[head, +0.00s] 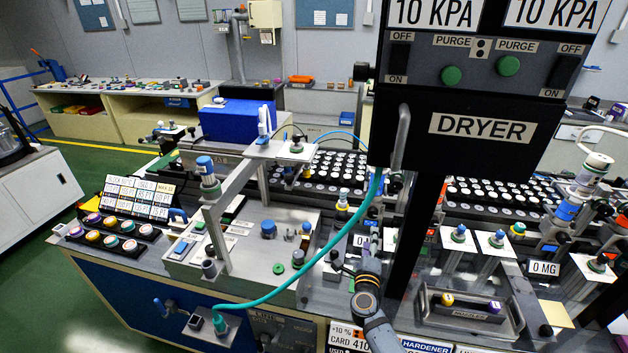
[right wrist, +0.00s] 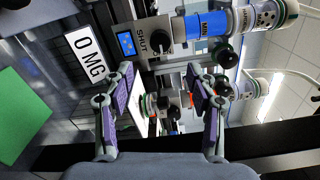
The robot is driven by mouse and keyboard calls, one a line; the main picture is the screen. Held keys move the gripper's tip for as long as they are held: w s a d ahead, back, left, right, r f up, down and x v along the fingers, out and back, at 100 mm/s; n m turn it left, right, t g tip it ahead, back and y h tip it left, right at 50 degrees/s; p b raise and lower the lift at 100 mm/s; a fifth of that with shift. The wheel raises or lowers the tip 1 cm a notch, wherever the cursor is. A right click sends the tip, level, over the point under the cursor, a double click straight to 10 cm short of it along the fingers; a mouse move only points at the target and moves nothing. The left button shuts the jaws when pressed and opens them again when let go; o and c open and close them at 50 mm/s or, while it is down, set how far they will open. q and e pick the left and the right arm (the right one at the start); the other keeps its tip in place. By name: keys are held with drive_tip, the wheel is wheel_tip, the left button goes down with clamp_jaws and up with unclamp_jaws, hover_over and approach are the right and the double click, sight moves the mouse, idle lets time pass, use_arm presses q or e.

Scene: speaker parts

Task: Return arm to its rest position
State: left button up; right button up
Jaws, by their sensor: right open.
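My right arm comes up from the bottom of the head view, right of the middle. Its gripper (head: 368,268) is above the bench front, left of the black dryer post, and looks small and dark there. In the right wrist view the gripper (right wrist: 160,75) is open, with its two purple-padded fingers spread wide apart. Nothing is held between them. Beyond the fingers are a SHUT knob unit (right wrist: 153,38) and a blue-banded cylinder (right wrist: 205,25). My left gripper does not show in either view.
The black dryer panel (head: 480,127) and its post stand close on the right. A teal hose (head: 325,243) curves across the bench left of the gripper. A silver tray (head: 468,322) with small parts lies to the right. A 0 MG sign (right wrist: 88,52) shows in the wrist view.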

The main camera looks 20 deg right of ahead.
drive_tip(key=a+r+n+t+y, duration=0.3)
drive_tip(key=a+n+y, duration=0.2)
drive_tip(key=a+n, duration=0.15)
drive_tip(key=s+a+f+n+g+y, duration=0.2)
drive_tip(key=s+a+n+g+y, duration=0.4)
drive_tip(key=a+n+y, duration=0.6)
drive_tip(key=s+d+f+n+g+h, duration=0.2)
drive_tip(key=s+n+g+h, duration=0.1)
drive_tip(key=s, duration=0.4)
drive_tip(key=s+d+f+n+g+h, duration=0.2)
drive_tip(key=s+d+n+g+h, duration=0.1)
drive_tip(key=s, duration=0.4)
drive_tip(key=s+d+f+n+g+h, duration=0.2)
drive_tip(key=s+n+g, duration=0.1)
drive_tip(key=s, duration=0.4)
wheel_tip(320, 180, down, 27)
drive_tip(key=s+d+b, duration=0.1)
drive_tip(key=d+b, duration=0.1)
drive_tip(key=b, duration=0.2)
drive_tip(key=s+d+f+g+b, duration=0.1)
drive_tip(key=s+f+g+b, duration=0.1)
drive_tip(key=s+f, duration=1.8)
drive_tip(key=shift+d+f+m+b, duration=0.3)
drive_tip(key=shift+f+m+b, duration=0.05)
drive_tip(key=shift+f, duration=0.15)
